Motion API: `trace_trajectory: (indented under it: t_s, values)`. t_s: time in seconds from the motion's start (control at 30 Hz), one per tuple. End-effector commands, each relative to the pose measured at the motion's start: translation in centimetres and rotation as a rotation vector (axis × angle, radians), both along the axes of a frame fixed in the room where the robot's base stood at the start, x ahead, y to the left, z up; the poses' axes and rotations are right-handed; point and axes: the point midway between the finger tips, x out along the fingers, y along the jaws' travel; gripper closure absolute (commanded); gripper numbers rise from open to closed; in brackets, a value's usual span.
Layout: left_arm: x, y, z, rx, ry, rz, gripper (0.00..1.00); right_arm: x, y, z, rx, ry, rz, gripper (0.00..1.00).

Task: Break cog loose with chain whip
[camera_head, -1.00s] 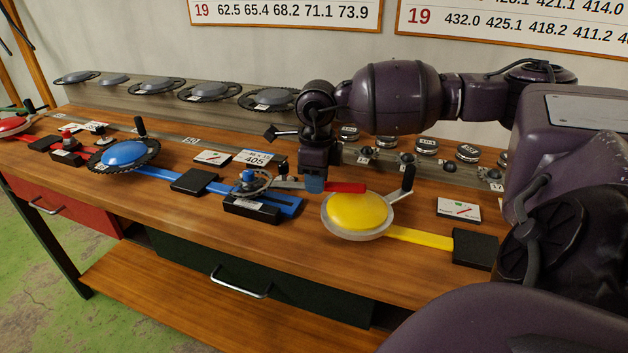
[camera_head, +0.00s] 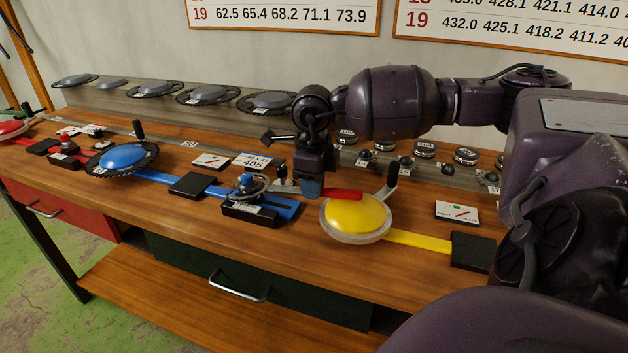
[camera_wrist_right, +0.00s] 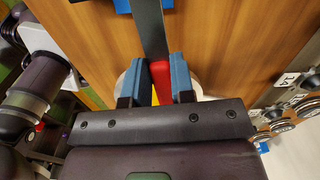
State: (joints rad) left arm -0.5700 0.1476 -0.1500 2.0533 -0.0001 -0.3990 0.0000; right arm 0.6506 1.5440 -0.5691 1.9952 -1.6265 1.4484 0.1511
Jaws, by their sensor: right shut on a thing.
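The chain whip has a red handle (camera_head: 345,194) and a flat grey bar, which shows best in the right wrist view (camera_wrist_right: 150,30). My right gripper (camera_head: 312,187) is shut on the chain whip near where handle and bar meet; its blue fingers lie on either side of it in the right wrist view (camera_wrist_right: 160,80). The bar runs left towards the small cog (camera_head: 250,184) on the blue fixture's black block (camera_head: 250,214). The chain is too small to tell how it lies around the cog. My left gripper is in neither current view.
A yellow disc (camera_head: 356,213) with an upright crank handle stands just right of and in front of my right gripper. A blue disc (camera_head: 122,157) with a chainring is further left. Several chainrings and small round parts line the back. Bare bench lies along the front edge (camera_head: 180,222).

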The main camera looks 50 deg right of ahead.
Motion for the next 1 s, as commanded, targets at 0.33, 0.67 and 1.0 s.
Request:
trace_trajectory:
  t_s: [0.33, 0.67, 1.0]
  values:
    - [0.2, 0.0, 0.5, -0.001, -0.007, 0.001, 0.05, -0.4, 0.0, 0.4, 0.001, 0.020, 0.001, 1.00]
    - [0.5, 0.0, 1.2, -0.002, -0.019, 0.001, 0.05, -0.2, 0.0, 2.2, -0.001, 0.008, 0.000, 1.00]
    - [0.7, 0.0, 1.9, -0.002, -0.030, 0.001, 0.05, -0.1, 0.0, 3.7, 0.000, 0.006, 0.000, 1.00]
